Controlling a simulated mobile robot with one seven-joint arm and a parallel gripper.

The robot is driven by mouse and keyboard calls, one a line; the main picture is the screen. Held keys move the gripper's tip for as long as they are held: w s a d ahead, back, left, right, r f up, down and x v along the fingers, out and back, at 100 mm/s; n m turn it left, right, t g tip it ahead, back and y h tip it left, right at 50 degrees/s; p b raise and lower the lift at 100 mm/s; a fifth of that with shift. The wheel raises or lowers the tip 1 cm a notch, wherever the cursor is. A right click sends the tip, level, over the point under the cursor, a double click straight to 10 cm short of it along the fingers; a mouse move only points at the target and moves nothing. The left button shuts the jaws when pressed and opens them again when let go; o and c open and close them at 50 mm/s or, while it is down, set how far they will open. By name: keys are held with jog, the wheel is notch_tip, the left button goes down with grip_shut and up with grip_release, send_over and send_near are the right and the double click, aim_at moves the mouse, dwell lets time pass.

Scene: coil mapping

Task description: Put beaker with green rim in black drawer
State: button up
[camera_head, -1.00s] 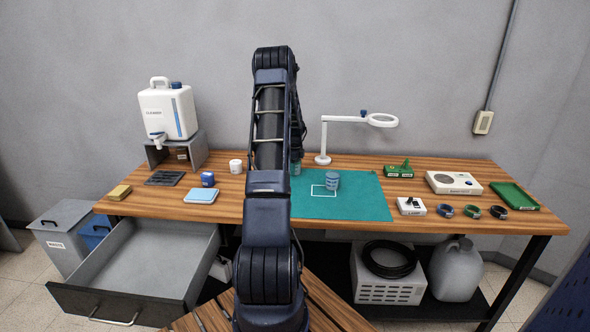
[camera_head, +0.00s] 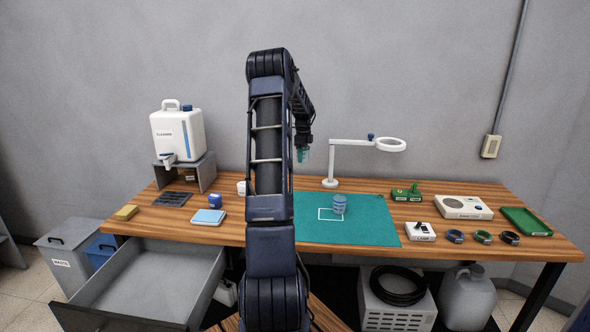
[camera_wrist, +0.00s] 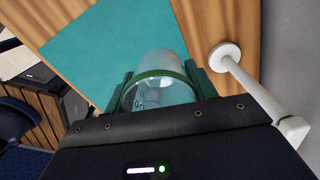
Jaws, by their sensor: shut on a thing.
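The beaker with the green rim (camera_wrist: 160,88) is clear glass and sits between the green fingers of my gripper (camera_wrist: 162,90) in the wrist view. My gripper is shut on it. In the head view the beaker (camera_head: 303,156) shows small beside my arm, held above the back of the table. Part of my gripper is hidden behind my arm there. The black drawer (camera_head: 90,318) is pulled open at the lower left, with a dark front and a grey inside. Its inside looks empty where it shows.
A second beaker (camera_head: 339,204) with a bluish look stands on the green mat (camera_head: 365,232). A magnifier lamp (camera_head: 331,160) stands at the back. A cleaner canister (camera_head: 177,135), a blue pad (camera_head: 208,217) and a blue stamp (camera_head: 215,201) are at left. Waste bins (camera_head: 62,262) stand beside the drawer.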

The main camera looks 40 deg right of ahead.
jog(key=shift+w+a+r, duration=0.1)
jog(key=shift+r, duration=0.25)
jog(key=w+a+f+n, duration=0.25)
jog(key=w+a, duration=0.25)
jog(key=a, duration=0.6)
jog(key=w+a+f+n, duration=0.25)
jog(key=w+a, duration=0.35)
jog(key=a, duration=0.5)
jog(key=w+a+f+n, duration=0.25)
jog(key=w+a, duration=0.25)
jog(key=a, duration=0.7)
jog(key=a+f+n, duration=0.3)
jog(key=a+n, duration=0.2)
jog(key=a, duration=1.9)
jog(key=n, duration=0.8)
send_over(112, 308)
notch_tip(112, 308, down, 6)
notch_tip(112, 308, down, 20)
jog(key=shift+f, duration=0.1)
